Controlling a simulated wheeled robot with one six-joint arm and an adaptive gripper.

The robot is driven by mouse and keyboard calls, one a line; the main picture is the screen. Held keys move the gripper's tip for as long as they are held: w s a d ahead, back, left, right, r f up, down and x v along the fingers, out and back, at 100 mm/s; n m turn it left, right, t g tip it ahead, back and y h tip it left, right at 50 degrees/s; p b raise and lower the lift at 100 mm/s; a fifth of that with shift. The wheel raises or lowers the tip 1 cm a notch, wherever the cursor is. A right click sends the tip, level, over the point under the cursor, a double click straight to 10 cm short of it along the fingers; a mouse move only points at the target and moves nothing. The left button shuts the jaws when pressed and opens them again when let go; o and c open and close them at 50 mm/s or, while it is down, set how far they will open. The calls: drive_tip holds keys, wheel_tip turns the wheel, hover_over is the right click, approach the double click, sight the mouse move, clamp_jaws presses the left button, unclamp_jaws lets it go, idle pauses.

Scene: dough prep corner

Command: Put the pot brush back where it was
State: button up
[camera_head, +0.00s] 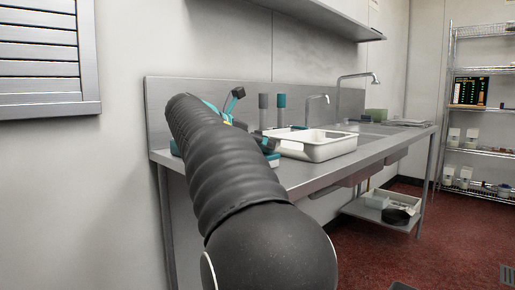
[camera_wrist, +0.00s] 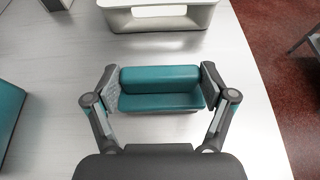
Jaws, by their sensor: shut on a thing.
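In the wrist view, my gripper (camera_wrist: 160,88) is shut on a teal, block-like thing that I take to be the pot brush (camera_wrist: 160,78). The brush lies crosswise between the two fingertips, one at each end. It appears above the steel counter; whether it touches the counter I cannot tell. In the head view, my arm hides most of the gripper and the brush cannot be made out for certain.
A white tray (camera_head: 318,150) stands on the steel counter (camera_head: 305,181), just beyond the gripper in the wrist view (camera_wrist: 126,22). A grey upright thing (camera_head: 263,108) and a teal-topped one (camera_head: 281,110) stand behind it. Another teal thing (camera_wrist: 8,112) is at left.

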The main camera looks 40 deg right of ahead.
drive_tip(key=shift+f, duration=0.3)
drive_tip(key=o, duration=1.3)
drive_tip(key=shift+o, duration=0.2)
drive_tip(key=shift+f, duration=0.15)
drive_tip(key=shift+f+b, duration=0.2)
drive_tip(key=shift+b, duration=0.3)
drive_tip(key=shift+a+r, duration=0.25)
drive_tip(key=w+p+v, duration=0.1)
drive_tip(key=p+v, duration=0.1)
drive_tip(key=v, duration=1.1)
drive_tip(key=shift+s+a+f, duration=0.25)
drive_tip(key=shift+s+a, duration=0.05)
drive_tip(key=shift+s, duration=0.1)
